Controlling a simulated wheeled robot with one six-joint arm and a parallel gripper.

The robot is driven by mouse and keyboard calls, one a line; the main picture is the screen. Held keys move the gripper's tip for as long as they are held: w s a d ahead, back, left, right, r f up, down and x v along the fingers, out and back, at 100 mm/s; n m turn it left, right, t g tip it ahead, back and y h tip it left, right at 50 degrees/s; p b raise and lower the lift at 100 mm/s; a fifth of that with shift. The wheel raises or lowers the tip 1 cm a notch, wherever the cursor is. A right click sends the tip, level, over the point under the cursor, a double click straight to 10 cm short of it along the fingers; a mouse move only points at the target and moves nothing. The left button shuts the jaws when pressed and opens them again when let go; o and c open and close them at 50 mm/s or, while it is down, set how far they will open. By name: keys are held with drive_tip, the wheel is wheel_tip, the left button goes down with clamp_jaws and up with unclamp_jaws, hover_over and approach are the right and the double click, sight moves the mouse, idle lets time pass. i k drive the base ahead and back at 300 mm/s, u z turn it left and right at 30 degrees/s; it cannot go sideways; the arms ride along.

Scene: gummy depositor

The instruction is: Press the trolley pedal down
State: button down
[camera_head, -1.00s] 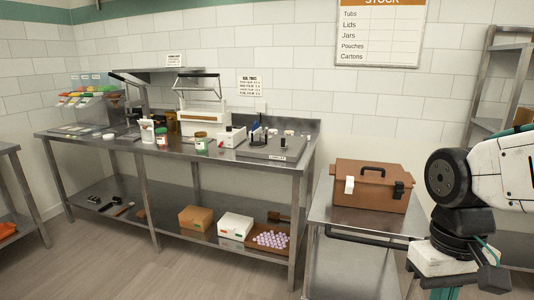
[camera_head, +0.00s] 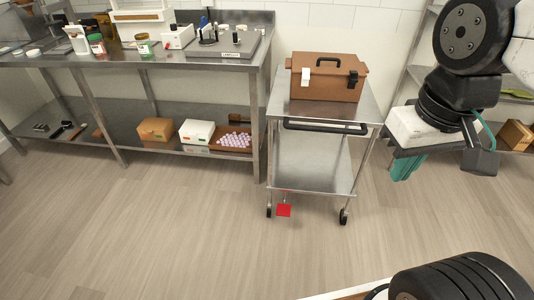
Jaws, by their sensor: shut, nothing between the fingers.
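The trolley (camera_head: 312,166) is a steel two-shelf cart on black castors, with a dark handle bar on its front. Its small red pedal (camera_head: 284,210) sits low at the front left, just above the floor, and is fully in view. I cannot tell whether the pedal is up or down. My gripper (camera_head: 402,172), with teal fingers below a white body, is at the right. It is shut and empty, apart from the pedal and well above it in the picture.
A brown case (camera_head: 327,83) with a black handle stands on the trolley's top. A steel workbench (camera_head: 150,60) with jars and boxes is close on the trolley's left. A shelf rack (camera_head: 512,100) is at the right. The floor (camera_head: 180,230) in front is clear.

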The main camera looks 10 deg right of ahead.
sight(284, 209)
drive_tip(key=k, duration=0.65)
drive_tip(key=u, duration=0.25)
drive_tip(key=i, duration=0.3)
drive_tip(key=u, duration=0.75)
drive_tip(key=i, duration=1.4)
drive_tip(key=z, duration=0.65)
